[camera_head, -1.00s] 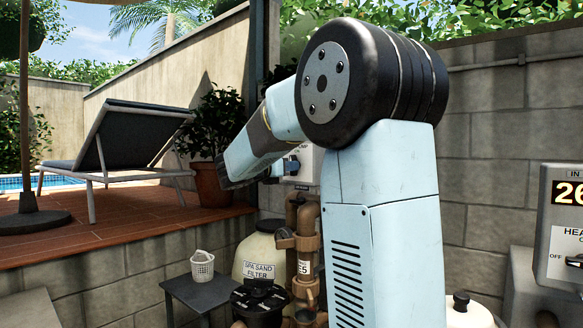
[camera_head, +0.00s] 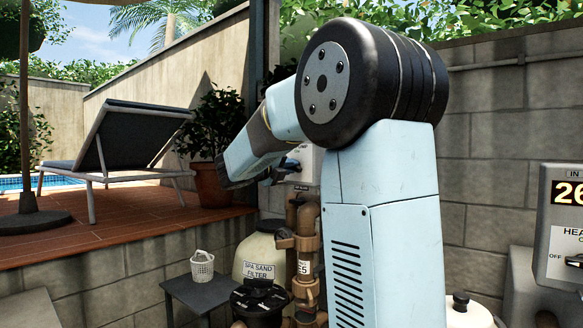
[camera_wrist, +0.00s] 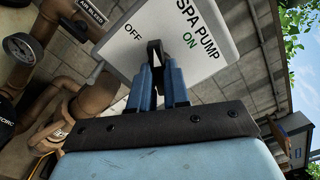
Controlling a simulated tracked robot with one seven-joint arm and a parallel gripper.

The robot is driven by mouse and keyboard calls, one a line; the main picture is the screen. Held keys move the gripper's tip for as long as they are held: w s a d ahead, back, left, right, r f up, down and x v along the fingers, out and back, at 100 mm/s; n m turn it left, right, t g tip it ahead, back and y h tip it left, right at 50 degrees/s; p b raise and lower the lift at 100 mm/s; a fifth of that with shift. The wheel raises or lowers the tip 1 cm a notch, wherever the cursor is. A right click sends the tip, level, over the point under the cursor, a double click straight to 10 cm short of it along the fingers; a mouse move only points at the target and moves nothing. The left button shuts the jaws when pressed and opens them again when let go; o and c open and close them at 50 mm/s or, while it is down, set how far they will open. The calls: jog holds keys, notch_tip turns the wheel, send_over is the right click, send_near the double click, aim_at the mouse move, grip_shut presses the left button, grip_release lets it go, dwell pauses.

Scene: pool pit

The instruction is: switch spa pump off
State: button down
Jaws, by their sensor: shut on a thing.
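The spa pump switch box (camera_wrist: 205,65) is a pale plate lettered SPA PUMP, OFF and ON, tilted in the wrist view. Its black knob (camera_wrist: 154,46) stands out below the lettering, between the OFF and ON words; its exact setting is hard to tell. My gripper (camera_wrist: 158,72) has blue fingers closed around the knob. In the head view, the box (camera_head: 307,165) is largely hidden behind my arm, and the blue gripper fingers show in front of it.
Brown pipes (camera_wrist: 92,101) and a pressure gauge (camera_wrist: 19,48) lie left of the box in the wrist view. The spa sand filter (camera_head: 257,250) stands below my arm. A small table (camera_head: 202,293) holds a white basket (camera_head: 202,266). A heater panel (camera_head: 563,225) is at the right.

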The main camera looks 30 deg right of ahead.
jog(key=n, duration=0.6)
jog(key=shift+w+a, duration=0.1)
jog(key=c, duration=1)
grip_release()
jog(key=v, duration=0.7)
